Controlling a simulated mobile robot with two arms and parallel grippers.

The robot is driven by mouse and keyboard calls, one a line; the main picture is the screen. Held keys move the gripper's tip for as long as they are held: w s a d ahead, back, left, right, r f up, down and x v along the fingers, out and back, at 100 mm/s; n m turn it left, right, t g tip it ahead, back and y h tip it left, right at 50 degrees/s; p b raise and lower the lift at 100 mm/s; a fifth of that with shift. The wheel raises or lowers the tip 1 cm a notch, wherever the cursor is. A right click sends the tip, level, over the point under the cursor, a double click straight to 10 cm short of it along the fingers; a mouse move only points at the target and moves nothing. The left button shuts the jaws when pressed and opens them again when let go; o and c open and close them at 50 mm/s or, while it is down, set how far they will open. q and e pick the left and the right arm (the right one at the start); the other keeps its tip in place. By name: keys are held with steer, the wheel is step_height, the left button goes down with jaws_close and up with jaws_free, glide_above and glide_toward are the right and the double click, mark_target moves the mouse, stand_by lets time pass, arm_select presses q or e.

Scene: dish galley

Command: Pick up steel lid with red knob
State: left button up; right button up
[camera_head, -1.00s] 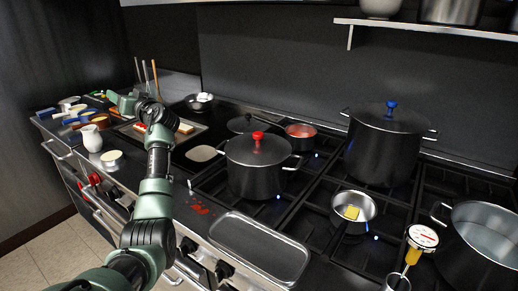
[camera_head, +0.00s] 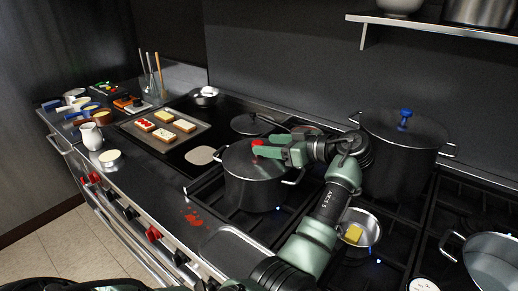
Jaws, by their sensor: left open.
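The steel lid (camera_head: 240,162) with the red knob (camera_head: 258,142) sits on a dark pot (camera_head: 252,190) on the stove, in the middle of the head view. My left gripper (camera_head: 268,149) is open at the knob, its green fingers reaching in from the right. The fingers cover part of the knob and the right part of the lid. I cannot tell whether they touch the knob. My right gripper is not in view.
A taller pot with a blue-knobbed lid (camera_head: 404,118) stands just right of my gripper. A small pan with a yellow block (camera_head: 353,233) lies beside my forearm. Another lid (camera_head: 252,124) lies behind the pot. A tray of toasts (camera_head: 135,129) is at left.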

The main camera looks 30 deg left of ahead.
mark_target(249, 149)
arm_select(q)
steer(key=p+x, duration=0.1)
steer(key=x, duration=0.1)
steer(key=p+x, duration=0.1)
steer(key=x, duration=0.1)
steer(key=s+p+x, duration=0.1)
steer(key=x, duration=0.1)
steer(key=shift+a+r, duration=0.15)
steer(key=shift+a, duration=0.4)
jaws_close()
